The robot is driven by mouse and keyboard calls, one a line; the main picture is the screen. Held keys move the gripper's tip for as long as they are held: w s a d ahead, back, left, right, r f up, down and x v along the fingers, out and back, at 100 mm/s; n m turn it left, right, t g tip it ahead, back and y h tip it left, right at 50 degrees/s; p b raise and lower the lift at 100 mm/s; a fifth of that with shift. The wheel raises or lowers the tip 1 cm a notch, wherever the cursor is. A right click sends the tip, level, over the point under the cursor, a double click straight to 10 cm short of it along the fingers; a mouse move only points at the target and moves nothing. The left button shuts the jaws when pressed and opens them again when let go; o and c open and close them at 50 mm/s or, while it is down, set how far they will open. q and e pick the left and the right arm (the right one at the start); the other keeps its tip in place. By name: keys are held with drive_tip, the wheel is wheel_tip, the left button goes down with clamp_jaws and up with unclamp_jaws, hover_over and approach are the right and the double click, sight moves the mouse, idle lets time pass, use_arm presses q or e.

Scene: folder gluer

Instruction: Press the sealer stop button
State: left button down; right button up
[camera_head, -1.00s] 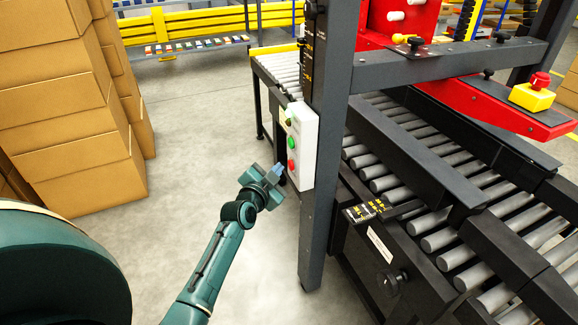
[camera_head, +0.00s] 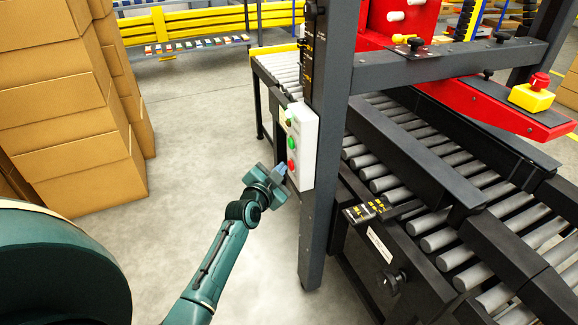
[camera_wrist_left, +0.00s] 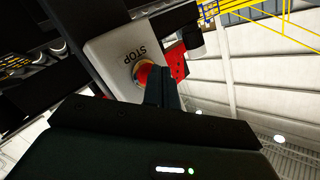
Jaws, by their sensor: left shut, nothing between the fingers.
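The sealer's control box (camera_head: 303,147) is a pale upright panel on the machine's dark post, with a green button (camera_head: 291,143) above a red stop button (camera_head: 291,166). My left gripper (camera_head: 281,170) is shut and empty, its fingertips right beside the red button. In the left wrist view the red stop button (camera_wrist_left: 144,73) sits under the printed word STOP, and the shut fingers (camera_wrist_left: 162,84) cover its right edge. I cannot tell whether the fingertips touch it or whether it is pressed in. My right gripper is not in view.
The dark machine post (camera_head: 322,200) stands just right of the box, with the roller conveyor (camera_head: 400,165) beyond it. A red and yellow emergency stop (camera_head: 535,92) is at the far right. Stacked cartons (camera_head: 70,110) stand at the left. The floor between is clear.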

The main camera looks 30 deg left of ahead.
use_arm(q)
drive_tip(key=shift+w+d, duration=0.15)
drive_tip(key=shift+w, duration=0.05)
idle(0.4)
drive_tip(key=shift+s, duration=0.1)
drive_tip(key=shift+s+a+p, duration=0.3)
drive_tip(key=shift+s+a, duration=0.15)
drive_tip(key=shift+s, duration=0.1)
drive_tip(key=s+a+p, duration=0.1)
drive_tip(key=s+a, duration=0.3)
drive_tip(key=shift+s, duration=0.2)
idle(0.4)
idle(0.6)
